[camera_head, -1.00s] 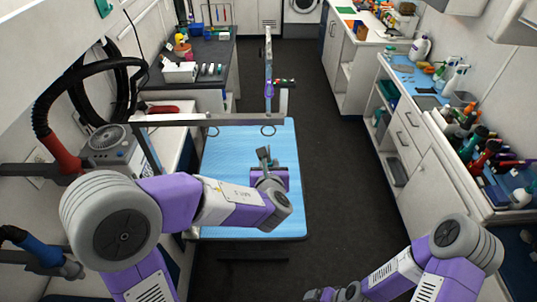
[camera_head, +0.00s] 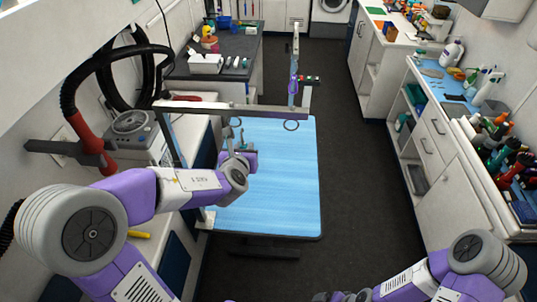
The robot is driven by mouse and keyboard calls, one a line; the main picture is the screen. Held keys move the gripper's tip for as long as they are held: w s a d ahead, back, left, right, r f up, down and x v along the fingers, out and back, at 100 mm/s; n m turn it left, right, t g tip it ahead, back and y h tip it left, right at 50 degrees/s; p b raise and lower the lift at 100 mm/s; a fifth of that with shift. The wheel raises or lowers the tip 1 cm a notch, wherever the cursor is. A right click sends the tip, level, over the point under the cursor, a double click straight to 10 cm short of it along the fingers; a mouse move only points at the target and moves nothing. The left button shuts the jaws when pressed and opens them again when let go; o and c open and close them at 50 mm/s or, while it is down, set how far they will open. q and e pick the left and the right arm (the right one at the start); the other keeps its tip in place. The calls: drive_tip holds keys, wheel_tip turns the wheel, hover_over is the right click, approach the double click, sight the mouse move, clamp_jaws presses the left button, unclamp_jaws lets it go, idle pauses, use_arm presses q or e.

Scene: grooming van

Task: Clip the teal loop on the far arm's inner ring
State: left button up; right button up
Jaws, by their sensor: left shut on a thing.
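The grooming table (camera_head: 285,190) has a bright blue top. A grey bar (camera_head: 215,107) crosses above its far end, with a ring (camera_head: 291,125) hanging under its right part. A far arm (camera_head: 296,50) runs beyond the bar, with a purple loop (camera_head: 293,85) on it. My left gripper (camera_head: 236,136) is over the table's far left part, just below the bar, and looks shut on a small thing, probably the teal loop. That thing is too small and hidden to make out clearly. My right gripper (camera_head: 342,297) is at the bottom edge, partly cut off, its fingers unclear.
A dark-topped counter (camera_head: 245,45) stands at the back left. A cabinet with bottles (camera_head: 480,90) lines the right wall. A grey machine with a black and red hose (camera_head: 88,145) is at left. The floor (camera_head: 365,160) between table and cabinet is clear.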

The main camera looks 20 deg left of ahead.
use_arm(q)
drive_tip(key=shift+w+a+f+b, duration=0.1)
drive_tip(key=shift+w+a+f, duration=0.2)
drive_tip(key=shift+w+a, duration=0.3)
drive_tip(key=shift+w+a+f+b, duration=0.1)
drive_tip(key=shift+w+a+f, duration=0.15)
drive_tip(key=shift+w+a, duration=0.4)
drive_tip(key=shift+w+a+f+b, duration=0.1)
drive_tip(key=shift+w+a+f, duration=0.2)
drive_tip(key=shift+w+a, duration=0.3)
drive_tip(key=o, duration=1)
drive_tip(key=shift+s, duration=0.1)
drive_tip(key=shift+p+v, duration=0.4)
drive_tip(key=shift+v, duration=3.15)
